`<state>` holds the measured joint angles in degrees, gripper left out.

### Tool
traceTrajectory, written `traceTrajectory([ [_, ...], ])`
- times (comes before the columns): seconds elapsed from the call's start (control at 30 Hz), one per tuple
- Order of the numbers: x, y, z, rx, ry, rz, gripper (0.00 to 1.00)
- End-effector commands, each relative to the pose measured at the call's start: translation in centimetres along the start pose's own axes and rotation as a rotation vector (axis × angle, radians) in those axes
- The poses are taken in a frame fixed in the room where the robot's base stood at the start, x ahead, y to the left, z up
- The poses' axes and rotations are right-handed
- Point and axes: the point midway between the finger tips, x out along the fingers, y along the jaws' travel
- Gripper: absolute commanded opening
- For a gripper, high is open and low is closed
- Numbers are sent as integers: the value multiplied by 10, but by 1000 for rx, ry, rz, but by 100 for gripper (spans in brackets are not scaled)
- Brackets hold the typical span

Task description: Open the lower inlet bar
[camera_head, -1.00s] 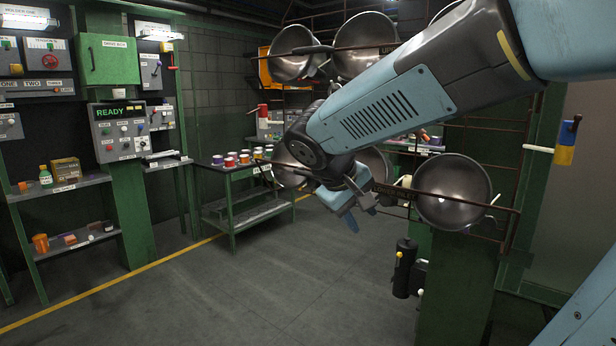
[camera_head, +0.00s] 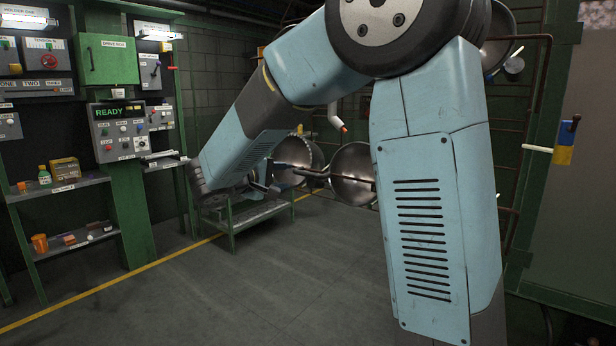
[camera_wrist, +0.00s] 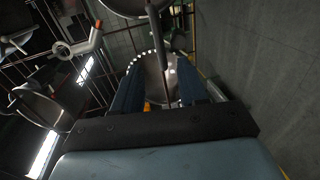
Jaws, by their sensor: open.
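A thin dark bar (camera_head: 312,173) with steel bowl-like pots is low in the middle of the head view; my arm hides its right part. One pot (camera_head: 294,158) hangs at its left and another (camera_head: 352,174) at its right. I cannot read a label that names it the lower inlet bar. My gripper (camera_wrist: 160,64) shows two blue fingers, apart, in the wrist view. A dark bar (camera_wrist: 164,72) runs between them in that picture, with a steel pot (camera_wrist: 150,68) behind. I cannot tell whether the fingers touch the bar. In the head view my gripper is mostly hidden.
A white pipe with an orange tip (camera_head: 338,117) sticks out near my arm. A green bench (camera_head: 230,222) stands behind my wrist. Control panels (camera_head: 120,130) and shelves line the left wall. A yellow-blue handle (camera_head: 565,140) is at the right. The floor is clear.

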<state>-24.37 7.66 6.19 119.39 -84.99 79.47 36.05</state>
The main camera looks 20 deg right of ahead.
Motion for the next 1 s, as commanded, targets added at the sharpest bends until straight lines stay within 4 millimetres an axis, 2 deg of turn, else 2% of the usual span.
traceTrajectory([
  [0.6,103,-1,1,-2,-3,-3,42],
  [0.8,121,-1,1,0,-1,-3,42],
  [1.0,126,-1,1,-1,-1,-2,42],
])
